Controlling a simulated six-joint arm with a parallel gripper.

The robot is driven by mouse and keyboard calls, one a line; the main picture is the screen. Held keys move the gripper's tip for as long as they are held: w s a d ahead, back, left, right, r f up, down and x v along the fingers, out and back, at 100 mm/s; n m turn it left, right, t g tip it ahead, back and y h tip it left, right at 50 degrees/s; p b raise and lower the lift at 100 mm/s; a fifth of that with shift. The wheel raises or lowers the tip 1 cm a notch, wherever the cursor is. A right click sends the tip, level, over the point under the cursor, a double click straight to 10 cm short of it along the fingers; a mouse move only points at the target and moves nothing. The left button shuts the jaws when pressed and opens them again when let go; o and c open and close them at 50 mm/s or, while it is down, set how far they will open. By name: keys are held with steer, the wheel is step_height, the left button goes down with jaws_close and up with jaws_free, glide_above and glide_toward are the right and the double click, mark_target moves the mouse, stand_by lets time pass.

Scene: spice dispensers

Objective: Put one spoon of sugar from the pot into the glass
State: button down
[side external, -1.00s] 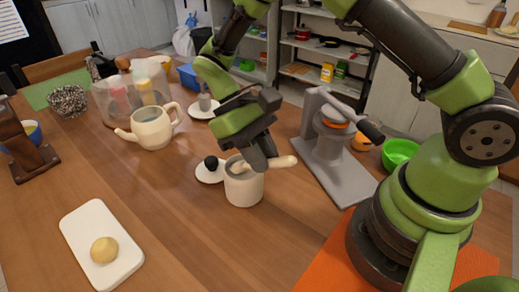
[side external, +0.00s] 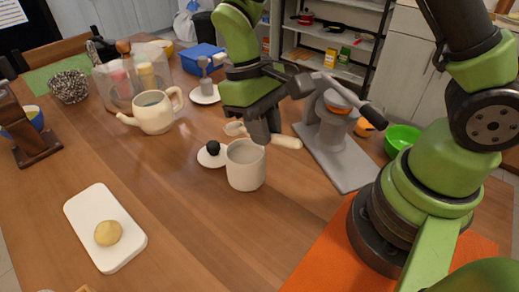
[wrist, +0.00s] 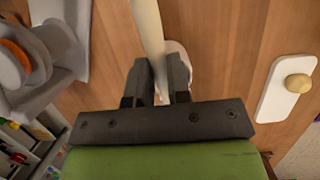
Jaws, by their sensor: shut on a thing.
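My gripper (side external: 262,138) is shut on a pale wooden spoon (side external: 287,142). The spoon's round head (side external: 235,128) points left and appears above the pot's far rim; whether it holds sugar is too small to tell. The cream pot (side external: 246,168) stands upright and open on the table, below the gripper. Its lid (side external: 212,154) with a black knob lies beside it to the left. In the wrist view the spoon's handle (wrist: 148,30) runs up between the fingers, which hide most of the pot (wrist: 180,58). I cannot make out the glass for certain.
A cream teapot (side external: 153,112) stands back left, before a clear holder (side external: 120,95) with shakers. A grey press (side external: 332,130) stands close on the right. A white board (side external: 103,225) with a potato-like item lies front left. The front middle table is clear.

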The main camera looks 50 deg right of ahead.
steer(key=shift+r+t, duration=0.15)
steer(key=shift+t, duration=0.75)
steer(key=shift+r, duration=0.15)
steer(key=shift+r, duration=1.1)
steer(key=s+d+r, duration=0.1)
steer(key=s+d, duration=0.5)
steer(key=d, duration=0.4)
steer(key=s+d, duration=0.5)
steer(key=d, duration=0.6)
steer(key=s+d+r, duration=0.1)
steer(key=s+d, duration=0.5)
steer(key=d, duration=0.4)
steer(key=w+r+g, duration=0.1)
steer(key=w+g, duration=0.7)
steer(key=g, duration=0.4)
steer(key=shift+g, duration=0.3)
steer(key=shift+a+r, duration=0.1)
steer(key=shift+r, duration=0.1)
steer(key=shift+r, duration=2.45)
